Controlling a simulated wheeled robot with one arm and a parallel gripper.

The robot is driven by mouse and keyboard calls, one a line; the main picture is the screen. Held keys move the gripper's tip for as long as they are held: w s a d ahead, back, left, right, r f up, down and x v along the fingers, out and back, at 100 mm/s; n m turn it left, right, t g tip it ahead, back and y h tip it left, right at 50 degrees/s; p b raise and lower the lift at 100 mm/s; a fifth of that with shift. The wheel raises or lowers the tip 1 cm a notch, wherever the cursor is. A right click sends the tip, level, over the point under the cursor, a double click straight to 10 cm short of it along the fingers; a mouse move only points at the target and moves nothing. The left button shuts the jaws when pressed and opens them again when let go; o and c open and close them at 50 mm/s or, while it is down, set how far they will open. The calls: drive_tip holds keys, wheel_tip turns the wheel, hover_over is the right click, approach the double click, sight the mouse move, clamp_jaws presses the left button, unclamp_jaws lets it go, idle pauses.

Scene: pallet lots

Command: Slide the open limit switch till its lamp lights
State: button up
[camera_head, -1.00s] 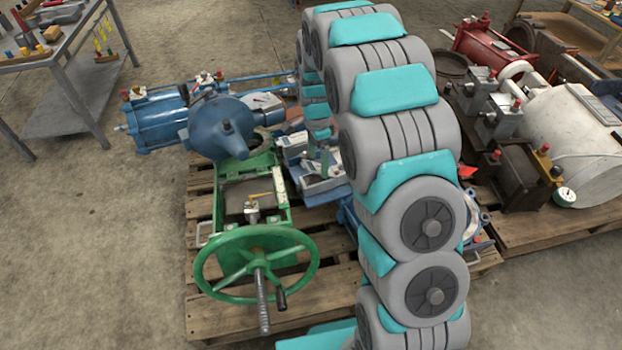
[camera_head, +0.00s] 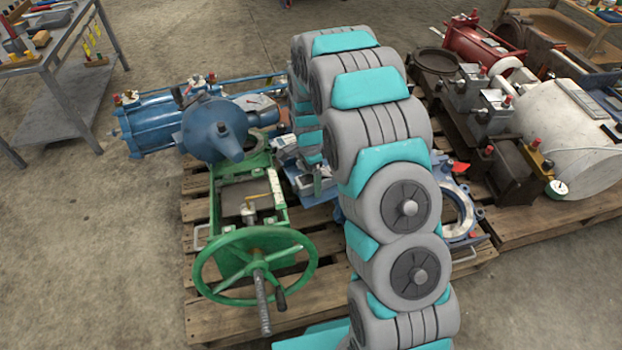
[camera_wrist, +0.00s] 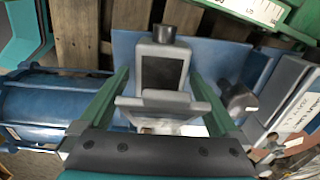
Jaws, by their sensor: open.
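A grey box-shaped switch (camera_wrist: 163,70) with a dark front panel and a dark round cap (camera_wrist: 164,33) on top stands in the middle of the wrist view. I take it for the limit switch; the cap shows no light. My gripper (camera_wrist: 160,82) is open, its two green fingers on either side of the switch. Whether either finger touches it I cannot tell. A grey plate-like part lies across the near side of the switch. The blue mount (camera_wrist: 125,48) is behind it. In the head view my arm hides most of this spot.
A blue cylinder (camera_wrist: 50,110) lies left of the fingers; a dark knob (camera_wrist: 238,100) and white label plate (camera_wrist: 297,100) are to the right. The green frame with handwheel (camera_head: 255,272) shares the pallet (camera_head: 325,300). A second loaded pallet (camera_head: 530,228) is at right.

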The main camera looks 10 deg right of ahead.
drive_tip(key=shift+c, duration=0.4)
clamp_jaws()
idle(0.4)
